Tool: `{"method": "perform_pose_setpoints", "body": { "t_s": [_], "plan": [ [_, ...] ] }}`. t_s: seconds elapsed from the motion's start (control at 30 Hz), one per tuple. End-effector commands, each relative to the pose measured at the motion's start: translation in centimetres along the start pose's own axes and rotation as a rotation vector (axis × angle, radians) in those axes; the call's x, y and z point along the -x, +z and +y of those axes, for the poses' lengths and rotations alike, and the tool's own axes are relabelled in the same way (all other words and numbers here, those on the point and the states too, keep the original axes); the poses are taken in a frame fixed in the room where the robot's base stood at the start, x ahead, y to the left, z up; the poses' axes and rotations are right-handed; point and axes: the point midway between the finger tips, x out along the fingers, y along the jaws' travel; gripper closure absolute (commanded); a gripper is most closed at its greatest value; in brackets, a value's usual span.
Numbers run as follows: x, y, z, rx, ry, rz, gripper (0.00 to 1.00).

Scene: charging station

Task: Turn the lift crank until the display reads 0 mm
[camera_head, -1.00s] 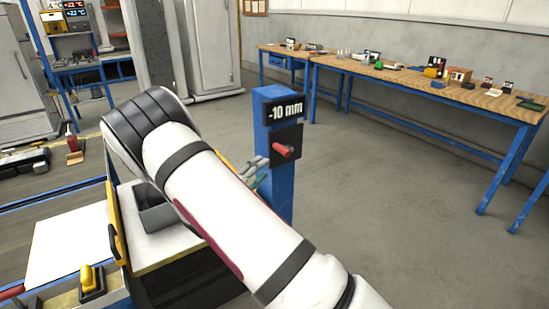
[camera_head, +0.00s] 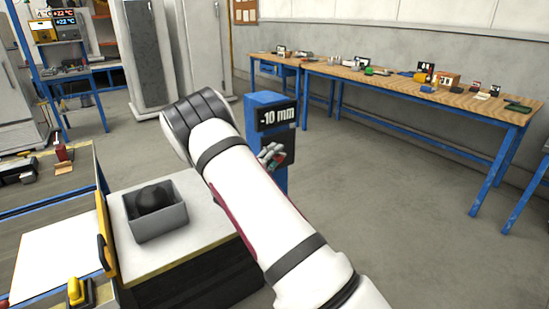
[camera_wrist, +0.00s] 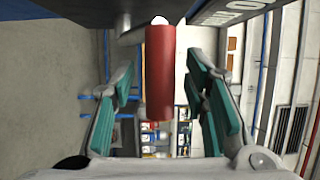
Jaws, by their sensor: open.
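The blue lift post (camera_head: 265,101) stands in the middle of the head view. Its black display (camera_head: 276,117) reads -10 mm; part of the display also shows at the top right of the wrist view (camera_wrist: 230,11). The crank's red handle (camera_wrist: 160,72) hangs between my fingers in the wrist view. In the head view my gripper (camera_head: 272,156) is in front of the post and covers the crank. My gripper is open, with one finger on each side of the handle; I see gaps between handle and fingers.
A grey bin (camera_head: 160,222) with a dark object inside stands on a bench (camera_head: 190,252) at the lower left. A long wooden workbench (camera_head: 400,86) runs along the back wall. The floor right of the post is clear.

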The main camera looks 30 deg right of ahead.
Motion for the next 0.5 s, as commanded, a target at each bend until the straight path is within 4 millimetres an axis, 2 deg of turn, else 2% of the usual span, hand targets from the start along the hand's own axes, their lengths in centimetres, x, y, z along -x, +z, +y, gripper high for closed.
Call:
{"method": "perform_pose_setpoints", "body": {
  "t_s": [0.3,0.4,0.5],
  "plan": [
    [-0.22,0.03,-0.02,0.0,0.0,-0.001,0.59],
    [-0.21,0.03,-0.02,0.0,0.0,-0.001,0.81],
    [-0.21,0.03,-0.02,0.0,0.0,-0.001,1.0]
  ]
}}
